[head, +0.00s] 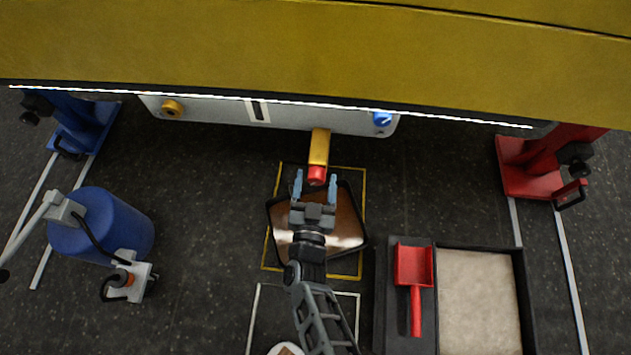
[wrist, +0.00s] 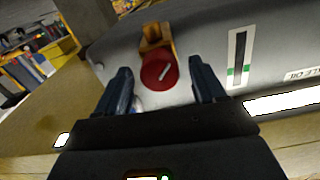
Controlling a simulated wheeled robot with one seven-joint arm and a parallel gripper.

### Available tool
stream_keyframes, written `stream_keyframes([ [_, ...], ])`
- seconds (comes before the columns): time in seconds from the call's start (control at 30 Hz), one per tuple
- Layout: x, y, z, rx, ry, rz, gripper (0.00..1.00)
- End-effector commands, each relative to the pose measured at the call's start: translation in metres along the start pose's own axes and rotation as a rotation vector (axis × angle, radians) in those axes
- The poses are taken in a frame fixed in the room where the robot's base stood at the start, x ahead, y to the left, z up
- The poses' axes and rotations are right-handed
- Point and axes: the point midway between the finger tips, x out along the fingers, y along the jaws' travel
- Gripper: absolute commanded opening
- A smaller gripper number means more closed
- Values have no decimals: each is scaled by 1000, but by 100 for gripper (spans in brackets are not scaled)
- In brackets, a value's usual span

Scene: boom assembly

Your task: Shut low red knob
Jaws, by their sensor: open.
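The red knob (head: 317,175) sits at the end of a yellow-brass valve body (head: 320,146) that sticks out from the grey panel (head: 215,111). In the wrist view the red knob (wrist: 159,70) is a round disc with a pale slanted mark on its face. My gripper (head: 315,186) is open, its two fingers on either side of the knob in the head view. In the wrist view my gripper (wrist: 164,84) has the knob between and just beyond its fingertips. I cannot tell whether the fingers touch it.
A dark-rimmed tray (head: 343,230) with brown liquid lies on the floor under my arm. A blue drum (head: 103,225) stands at left, a red scoop (head: 414,280) and sand box (head: 480,300) at right. A yellow beam (head: 300,55) hangs overhead. A blue knob (head: 382,119) is on the panel.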

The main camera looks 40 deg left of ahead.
Motion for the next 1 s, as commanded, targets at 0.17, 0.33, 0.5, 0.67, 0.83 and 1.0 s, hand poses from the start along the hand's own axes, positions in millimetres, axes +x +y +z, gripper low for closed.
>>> stream_keyframes([
  [0.17,-17,0,-1,-1,-3,-1,69],
  [0.33,-46,0,-1,0,-3,-1,69],
  [0.5,-68,0,-1,0,-1,0,69],
  [0.67,-77,0,0,0,-1,0,69],
  [0.83,-78,0,0,0,-1,0,69],
  [1.0,-78,0,0,0,-1,0,69],
])
